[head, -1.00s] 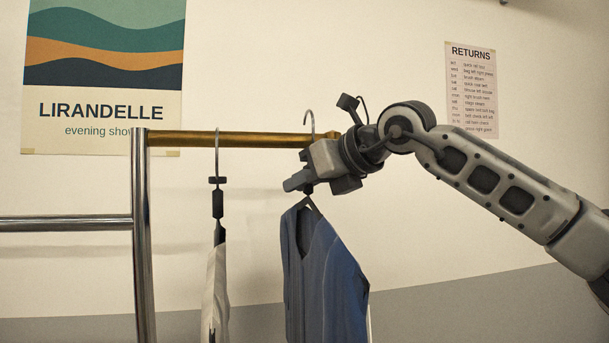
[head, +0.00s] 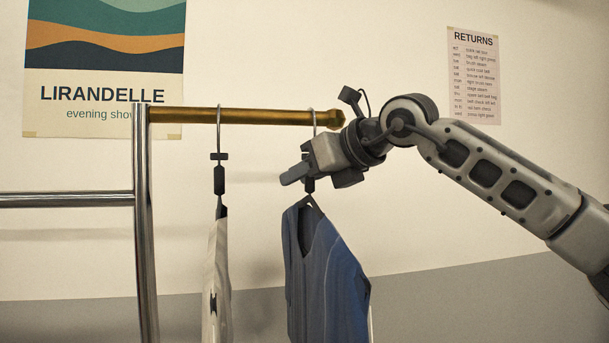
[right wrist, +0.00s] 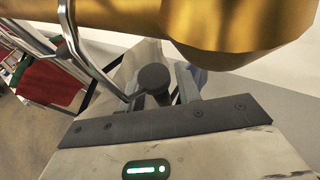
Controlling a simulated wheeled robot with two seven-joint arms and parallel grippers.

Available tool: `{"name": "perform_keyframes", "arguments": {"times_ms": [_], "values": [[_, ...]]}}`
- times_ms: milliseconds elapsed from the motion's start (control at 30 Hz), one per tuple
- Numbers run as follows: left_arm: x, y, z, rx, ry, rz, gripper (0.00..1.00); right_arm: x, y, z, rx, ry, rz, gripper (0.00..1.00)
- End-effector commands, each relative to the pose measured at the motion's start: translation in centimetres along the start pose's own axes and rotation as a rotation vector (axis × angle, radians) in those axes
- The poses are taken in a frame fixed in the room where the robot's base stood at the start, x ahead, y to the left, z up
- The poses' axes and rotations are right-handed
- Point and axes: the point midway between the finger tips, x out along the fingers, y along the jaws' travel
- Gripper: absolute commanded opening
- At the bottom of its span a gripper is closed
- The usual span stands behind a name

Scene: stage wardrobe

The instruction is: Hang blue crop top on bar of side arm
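The blue crop top (head: 332,275) hangs on a dark hanger just below my right gripper. Its wire hook (head: 314,122) is at the brass bar (head: 240,116) near the bar's knobbed end; in the right wrist view the wire (right wrist: 68,30) curves up around the bar (right wrist: 215,20). My right gripper (head: 293,177) is below the bar. In the right wrist view its fingers are either side of the hanger's dark grip piece (right wrist: 153,79) and look closed on it, though contact is partly hidden. My left gripper is not in view.
A white garment (head: 216,285) hangs on another hanger to the left on the same bar. A chrome upright (head: 143,230) carries the bar, with a chrome rail (head: 65,199) to its left. Bar between the two hooks is free.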

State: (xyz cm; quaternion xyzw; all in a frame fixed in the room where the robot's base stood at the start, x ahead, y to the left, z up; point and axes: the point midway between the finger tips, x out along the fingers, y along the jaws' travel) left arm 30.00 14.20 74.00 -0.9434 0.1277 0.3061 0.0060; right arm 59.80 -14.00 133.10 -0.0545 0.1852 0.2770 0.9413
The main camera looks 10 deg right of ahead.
Motion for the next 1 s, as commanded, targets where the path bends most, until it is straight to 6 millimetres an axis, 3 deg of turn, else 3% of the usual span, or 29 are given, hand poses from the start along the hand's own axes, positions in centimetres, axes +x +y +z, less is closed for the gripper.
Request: {"name": "perform_keyframes", "arguments": {"times_ms": [300, 467, 1000], "values": [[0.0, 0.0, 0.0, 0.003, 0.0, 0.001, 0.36, -0.1, 0.0, -0.1, 0.0, 0.002, 0.0, 0.4], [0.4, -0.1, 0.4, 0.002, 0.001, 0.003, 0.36, -1.4, -0.1, -0.1, 0.001, -0.001, -0.001, 0.4], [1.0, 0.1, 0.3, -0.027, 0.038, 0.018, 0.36, -13.4, 0.0, -0.1, 0.0, -0.002, -0.002, 0.4]]}}
